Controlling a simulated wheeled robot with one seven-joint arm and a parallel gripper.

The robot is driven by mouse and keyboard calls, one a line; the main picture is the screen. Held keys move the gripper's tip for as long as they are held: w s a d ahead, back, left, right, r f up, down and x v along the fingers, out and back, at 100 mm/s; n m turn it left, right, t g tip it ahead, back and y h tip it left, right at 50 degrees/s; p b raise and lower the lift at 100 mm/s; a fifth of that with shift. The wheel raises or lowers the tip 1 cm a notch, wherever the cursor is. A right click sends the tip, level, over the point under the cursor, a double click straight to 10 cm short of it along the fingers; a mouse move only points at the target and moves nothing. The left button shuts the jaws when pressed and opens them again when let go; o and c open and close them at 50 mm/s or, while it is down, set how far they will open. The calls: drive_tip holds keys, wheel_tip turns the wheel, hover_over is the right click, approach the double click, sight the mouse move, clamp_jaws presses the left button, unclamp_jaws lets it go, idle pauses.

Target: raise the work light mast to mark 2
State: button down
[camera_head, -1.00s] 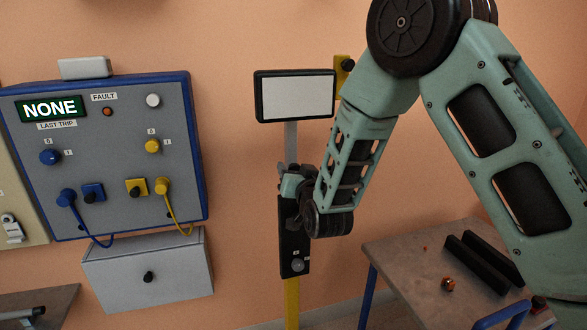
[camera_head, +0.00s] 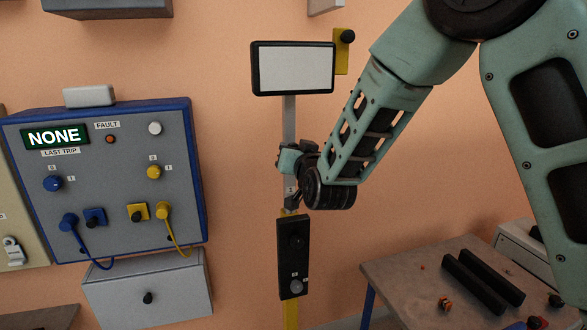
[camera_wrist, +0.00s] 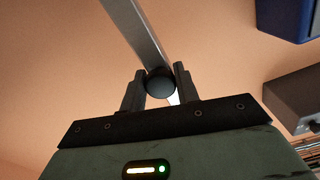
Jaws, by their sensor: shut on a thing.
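The work light is a white panel in a black frame (camera_head: 293,68), on top of a grey mast (camera_head: 289,118). The mast runs down behind my gripper (camera_head: 292,163) toward a black housing (camera_head: 293,257) on a yellow post (camera_head: 291,315). My gripper is shut on a dark round knob, which shows between the fingers in the wrist view (camera_wrist: 160,82). The grey mast also shows there, running up and left from the knob (camera_wrist: 133,28). A small pale mark strip lies just under my gripper, its lettering too small to read.
A panel reading NONE (camera_head: 195,215) hangs at the left, above a grey drawer box (camera_head: 180,290). A table (camera_head: 400,285) with black bars (camera_head: 475,285) stands at lower right. A yellow bracket with a black knob (camera_head: 347,37) sits beside the light.

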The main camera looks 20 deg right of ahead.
drive_tip(key=shift+r, duration=0.55)
drive_tip(key=c, duration=1.1)
unclamp_jaws()
drive_tip(key=shift+o, duration=0.2)
drive_tip(key=shift+f, duration=0.1)
drive_tip(key=s+b, duration=1.1)
drive_tip(key=s, duration=0.6)
drive_tip(key=shift+s, duration=0.2)
